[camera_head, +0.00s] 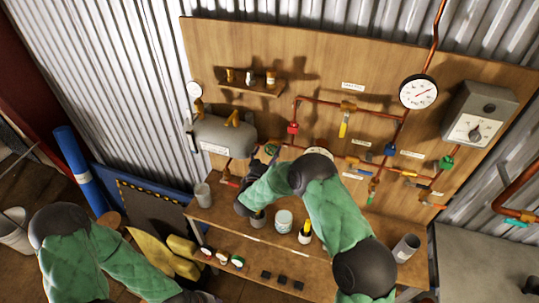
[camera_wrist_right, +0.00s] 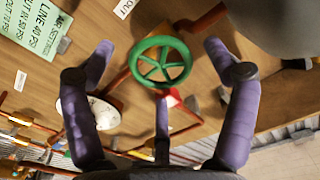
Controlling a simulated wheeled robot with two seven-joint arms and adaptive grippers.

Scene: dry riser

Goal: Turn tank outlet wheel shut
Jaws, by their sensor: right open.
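The green tank outlet wheel (camera_wrist_right: 160,62) shows face-on in the right wrist view, on a red-brown pipe. It also shows in the head view (camera_head: 270,150), just right of the grey tank (camera_head: 222,137), partly hidden by my right arm. My right gripper (camera_wrist_right: 160,48) is open, with purple fingers spread on either side of the wheel and a third finger below it. The fingers look apart from the rim, and nothing is held. My left arm is at the lower left of the head view; its hand is at the bottom edge, too cut off to judge.
A wooden board carries copper pipes, small valves, a gauge (camera_head: 418,92) and a grey switch box (camera_head: 478,115). A wooden bench (camera_head: 225,218) below holds cups and cans close to my right arm. A small shelf (camera_head: 252,88) with bottles sits above the tank.

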